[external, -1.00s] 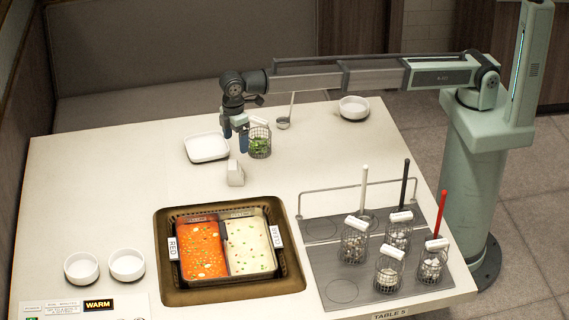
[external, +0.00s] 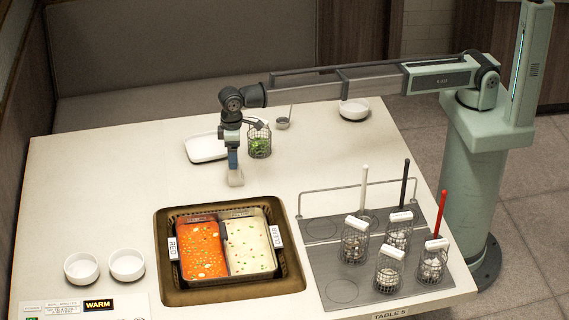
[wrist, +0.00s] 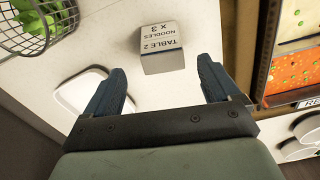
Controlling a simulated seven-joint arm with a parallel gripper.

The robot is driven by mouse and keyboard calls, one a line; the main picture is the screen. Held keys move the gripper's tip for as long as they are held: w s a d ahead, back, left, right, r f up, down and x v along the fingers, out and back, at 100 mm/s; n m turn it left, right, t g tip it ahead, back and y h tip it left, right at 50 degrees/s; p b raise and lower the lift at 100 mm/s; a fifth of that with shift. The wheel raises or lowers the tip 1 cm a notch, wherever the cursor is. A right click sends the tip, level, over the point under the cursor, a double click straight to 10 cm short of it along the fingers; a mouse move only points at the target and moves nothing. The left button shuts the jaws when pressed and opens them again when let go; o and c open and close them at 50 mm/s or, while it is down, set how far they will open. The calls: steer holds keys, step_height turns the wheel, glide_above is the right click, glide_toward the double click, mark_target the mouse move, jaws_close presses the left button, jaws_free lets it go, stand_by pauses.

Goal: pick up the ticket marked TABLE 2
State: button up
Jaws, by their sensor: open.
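The ticket (wrist: 161,47) is a small white block that reads TABLE 2, NOODLES x 3 in the wrist view. In the external view the ticket (external: 236,178) stands on the table between the white tray and the two-part pot. My gripper (wrist: 162,80) is open, with its blue fingers apart and the ticket ahead of the gap between them. In the external view my gripper (external: 233,160) is just above the ticket and covers its upper part.
A wire basket of greens (external: 260,142) stands close behind the gripper, near a white tray (external: 206,147). The two-part pot (external: 160,240) with red and white broth is in front. Wire baskets (external: 354,244) stand on the grey rack at right.

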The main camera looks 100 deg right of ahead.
mark_target(235, 173)
steer(key=shift+a+f, duration=0.15)
steer(key=shift+f, duration=4)
steer(key=shift+c, duration=0.4)
steer(key=c, duration=1)
